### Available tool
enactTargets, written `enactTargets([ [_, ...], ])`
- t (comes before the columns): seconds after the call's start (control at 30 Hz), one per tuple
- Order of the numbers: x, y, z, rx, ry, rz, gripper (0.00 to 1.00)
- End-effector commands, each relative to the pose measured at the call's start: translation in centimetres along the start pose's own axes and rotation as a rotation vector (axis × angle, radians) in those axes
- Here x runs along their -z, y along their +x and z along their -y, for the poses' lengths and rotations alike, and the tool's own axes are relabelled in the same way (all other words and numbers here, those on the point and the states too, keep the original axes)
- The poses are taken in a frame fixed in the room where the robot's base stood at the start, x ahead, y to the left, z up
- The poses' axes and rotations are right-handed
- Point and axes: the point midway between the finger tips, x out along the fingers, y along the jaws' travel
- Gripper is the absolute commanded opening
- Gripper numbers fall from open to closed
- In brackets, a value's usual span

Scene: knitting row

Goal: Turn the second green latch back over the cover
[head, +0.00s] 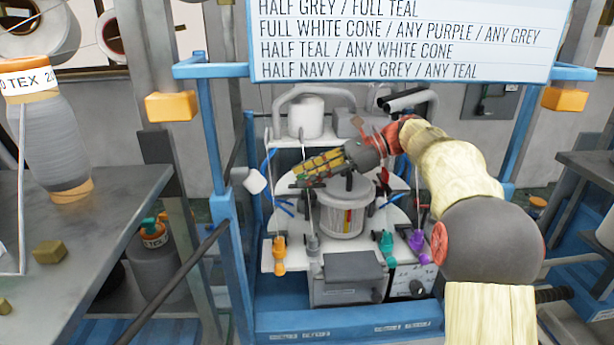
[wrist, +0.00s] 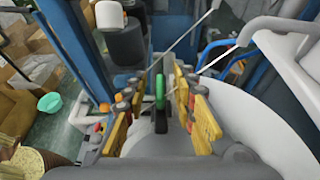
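In the wrist view a green latch (wrist: 160,88) on a dark base stands between the yellow fingers of my gripper (wrist: 163,82). The fingers are apart, one on each side of the latch, with gaps showing, so I see no firm hold. In the head view my gripper (head: 303,176) reaches left over the grey cover (head: 350,190) of a round, clear-walled canister (head: 342,220), with its tips near the cover's left edge. The latch there is mostly hidden by the fingers. I cannot tell how far the latch is turned.
The canister stands on a white round plate (head: 390,218) inside a blue frame (head: 222,200). Orange (head: 279,253), teal (head: 386,242) and purple (head: 417,243) parts hang in front. A grey box (head: 345,275) is below. A white cone (head: 305,117) stands behind.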

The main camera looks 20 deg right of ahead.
Motion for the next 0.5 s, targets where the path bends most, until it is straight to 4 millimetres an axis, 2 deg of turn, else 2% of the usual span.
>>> enactTargets([
  [0.27, -0.1, -0.4, 0.1, 0.003, -0.001, 0.0, 0.27],
  [0.37, -0.1, -1.5, 0.1, 0.004, -0.002, 0.0, 0.27],
  [0.5, 0.0, -4.1, 0.1, 0.005, -0.001, 0.0, 0.27],
])
